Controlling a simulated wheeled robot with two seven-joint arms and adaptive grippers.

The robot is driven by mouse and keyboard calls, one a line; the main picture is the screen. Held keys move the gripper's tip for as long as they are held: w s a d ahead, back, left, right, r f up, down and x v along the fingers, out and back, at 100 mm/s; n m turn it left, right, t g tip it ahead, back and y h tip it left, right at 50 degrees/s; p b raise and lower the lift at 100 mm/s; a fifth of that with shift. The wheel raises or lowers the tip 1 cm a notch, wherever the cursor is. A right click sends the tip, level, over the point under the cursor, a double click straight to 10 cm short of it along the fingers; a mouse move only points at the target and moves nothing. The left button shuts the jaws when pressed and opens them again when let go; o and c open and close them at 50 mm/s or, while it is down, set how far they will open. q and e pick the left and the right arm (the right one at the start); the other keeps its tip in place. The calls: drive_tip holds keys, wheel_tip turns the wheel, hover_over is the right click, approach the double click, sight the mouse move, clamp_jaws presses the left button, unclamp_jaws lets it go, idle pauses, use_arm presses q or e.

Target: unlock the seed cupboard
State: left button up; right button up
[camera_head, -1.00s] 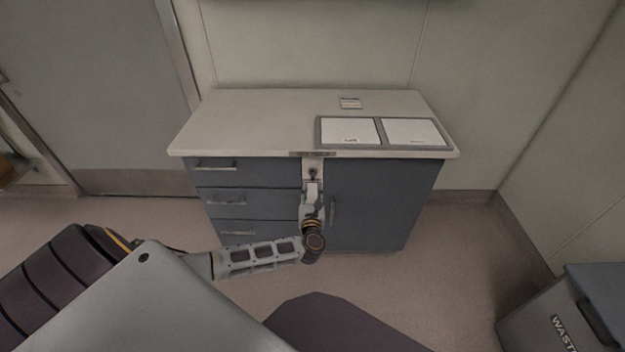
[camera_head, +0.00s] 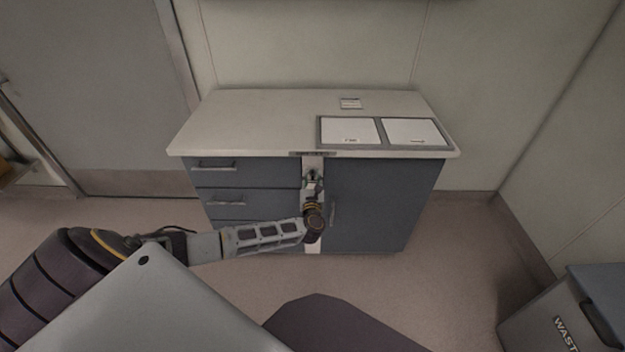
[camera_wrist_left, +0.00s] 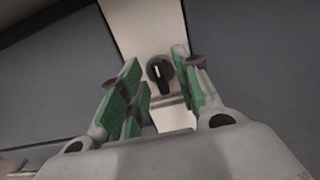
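The seed cupboard is a blue-grey cabinet with a pale top; its door (camera_head: 375,205) is closed at the right. A pale vertical strip (camera_head: 313,163) runs between the drawers and the door. On this strip a dark lock or key (camera_wrist_left: 159,72) shows in the left wrist view. My left gripper (camera_head: 313,178) is in front of the strip. In the wrist view its green-padded fingers (camera_wrist_left: 158,88) are apart, to either side of the dark piece, with nothing visibly held. Whether the pads touch it I cannot tell. My right gripper is not in view.
Several drawers with handles (camera_head: 214,167) are left of the strip. Two white panels in a grey frame (camera_head: 319,134) and a small label (camera_head: 350,103) lie on the top. A waste bin (camera_head: 545,318) stands at the lower right. Floor in front is clear.

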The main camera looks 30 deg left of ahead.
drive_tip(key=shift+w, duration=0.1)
use_arm(q)
clamp_jaws()
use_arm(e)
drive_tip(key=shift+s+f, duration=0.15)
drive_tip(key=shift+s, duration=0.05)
